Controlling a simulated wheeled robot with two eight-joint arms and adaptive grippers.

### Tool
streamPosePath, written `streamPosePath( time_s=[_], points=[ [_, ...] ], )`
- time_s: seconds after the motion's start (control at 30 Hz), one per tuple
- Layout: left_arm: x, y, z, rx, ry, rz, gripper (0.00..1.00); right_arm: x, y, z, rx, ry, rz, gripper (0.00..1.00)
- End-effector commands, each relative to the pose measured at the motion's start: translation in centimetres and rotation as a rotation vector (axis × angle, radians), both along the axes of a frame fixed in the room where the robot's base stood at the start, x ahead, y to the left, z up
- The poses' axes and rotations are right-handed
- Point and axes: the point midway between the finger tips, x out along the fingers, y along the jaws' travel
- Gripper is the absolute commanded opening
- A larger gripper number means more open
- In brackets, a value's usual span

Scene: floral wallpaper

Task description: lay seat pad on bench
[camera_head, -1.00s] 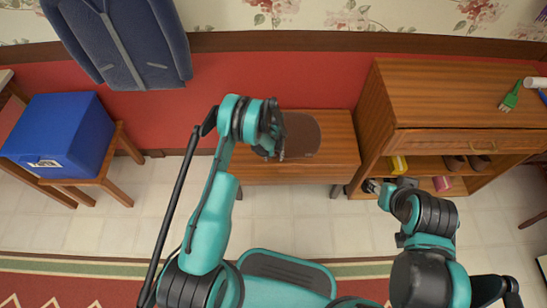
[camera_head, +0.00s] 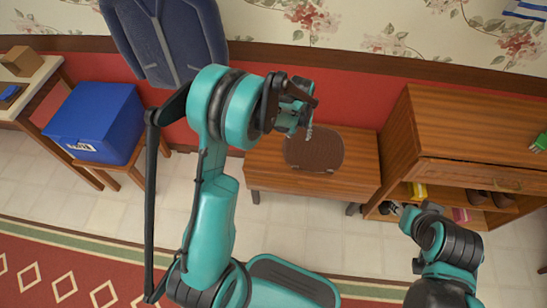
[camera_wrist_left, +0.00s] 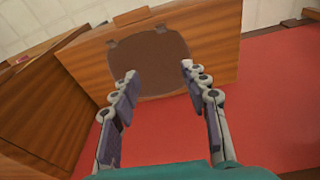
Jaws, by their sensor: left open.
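The brown seat pad (camera_head: 314,150) lies flat on top of the wooden bench (camera_head: 362,160), in the middle of the head view. In the left wrist view the pad (camera_wrist_left: 150,62) lies on the bench top (camera_wrist_left: 215,38), beyond my fingertips. My left gripper (camera_head: 305,105) is raised above the wall side of the bench, apart from the pad. Its fingers (camera_wrist_left: 158,78) are spread and empty in the left wrist view. My right gripper (camera_head: 392,208) is low by the cabinet's lower shelf; its fingers are too small to read.
A wooden cabinet (camera_head: 480,130) with shoes on its shelf stands right of the bench. A blue box (camera_head: 95,120) sits on a small wooden stool at left. A blue jacket (camera_head: 170,40) hangs on the wall. The tiled floor before the bench is clear.

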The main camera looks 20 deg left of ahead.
Motion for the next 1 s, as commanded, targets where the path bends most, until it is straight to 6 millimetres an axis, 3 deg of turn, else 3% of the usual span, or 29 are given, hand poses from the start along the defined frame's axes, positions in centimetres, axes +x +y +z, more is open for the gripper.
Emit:
streamPosePath(
  time_s=[0.03,0.2,0.43,0.57,0.7,0.83,1.0],
  points=[
    [-1.2,0.0,2.6,0.002,-0.026,-0.01,0.45,0.0,0.0,0.0,0.0,0.0,0.0,0.4],
    [-5.5,0.1,9.7,0.013,-0.122,-0.052,0.45,0.0,0.0,0.0,0.0,0.0,0.0,0.4],
    [-12.8,0.1,15.8,0.033,-0.251,-0.108,0.45,0.0,0.0,0.0,0.0,0.0,0.0,0.4],
    [-17.1,0.1,17.3,0.048,-0.324,-0.138,0.45,0.0,0.0,0.0,0.0,0.0,0.0,0.4],
    [-20.9,0.1,17.7,0.064,-0.391,-0.165,0.45,0.0,0.0,0.0,0.0,0.0,0.0,0.4],
    [-23.0,0.2,17.4,0.075,-0.434,-0.183,0.45,0.0,0.0,0.0,0.0,0.0,0.0,0.4],
    [-24.1,0.2,17.2,0.081,-0.458,-0.193,0.45,0.0,0.0,0.0,0.0,0.0,0.0,0.4]
  ],
)
